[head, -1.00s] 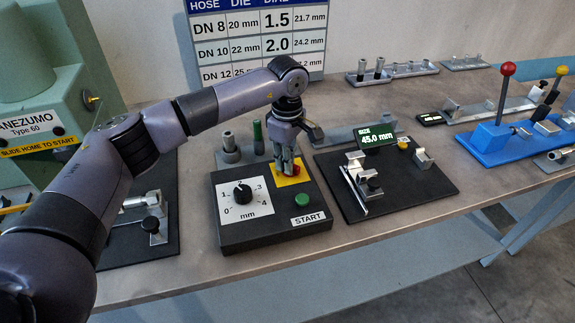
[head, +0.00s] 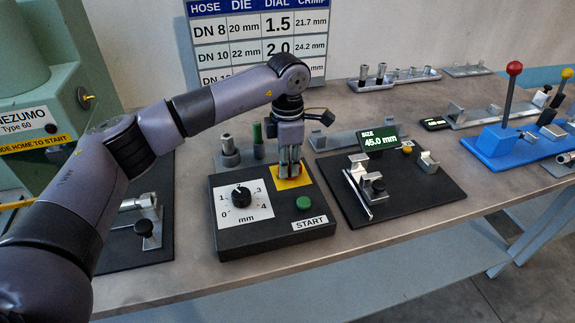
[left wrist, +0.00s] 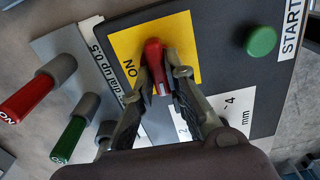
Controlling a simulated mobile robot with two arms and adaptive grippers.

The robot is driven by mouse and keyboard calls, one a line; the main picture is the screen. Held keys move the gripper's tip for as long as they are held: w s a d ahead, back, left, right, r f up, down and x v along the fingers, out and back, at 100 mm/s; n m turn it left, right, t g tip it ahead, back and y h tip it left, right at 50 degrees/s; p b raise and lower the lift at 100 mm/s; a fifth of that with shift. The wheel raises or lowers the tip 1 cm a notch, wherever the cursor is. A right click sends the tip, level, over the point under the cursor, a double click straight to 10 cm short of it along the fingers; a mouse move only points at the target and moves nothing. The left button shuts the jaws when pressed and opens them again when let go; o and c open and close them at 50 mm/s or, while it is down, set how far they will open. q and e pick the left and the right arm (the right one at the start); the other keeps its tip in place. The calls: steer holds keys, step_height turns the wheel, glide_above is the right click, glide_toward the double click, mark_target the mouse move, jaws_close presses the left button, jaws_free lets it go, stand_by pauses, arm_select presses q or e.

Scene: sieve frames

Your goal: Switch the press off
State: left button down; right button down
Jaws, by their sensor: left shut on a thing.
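The press control box (head: 262,245) is black and stands on the bench in the head view. Its yellow plate (head: 303,177) carries a red switch. In the left wrist view the red switch (left wrist: 153,50) sits on the yellow plate (left wrist: 186,38), with the word ON beside it. My left gripper (head: 289,173) points down over the plate, shut on the red switch, with a finger on each side of it in the left wrist view (left wrist: 161,75). The fingers hide most of the switch in the head view. My right gripper is not in view.
The box also has a black dial (head: 240,195) and a green START button (head: 303,203). Red and green rods (left wrist: 66,140) stand in holders behind it. A gauge with a 45.0 mm display (head: 380,140) is to the right. The green press (head: 45,90) is at left.

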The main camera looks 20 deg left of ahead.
arm_select(q)
steer(key=shift+w+r+n, duration=0.1)
steer(key=shift+r+n, duration=0.05)
steer(key=shift+n, duration=0.25)
steer(key=c, duration=1.6)
jaws_free()
step_height(320, 180, up, 12)
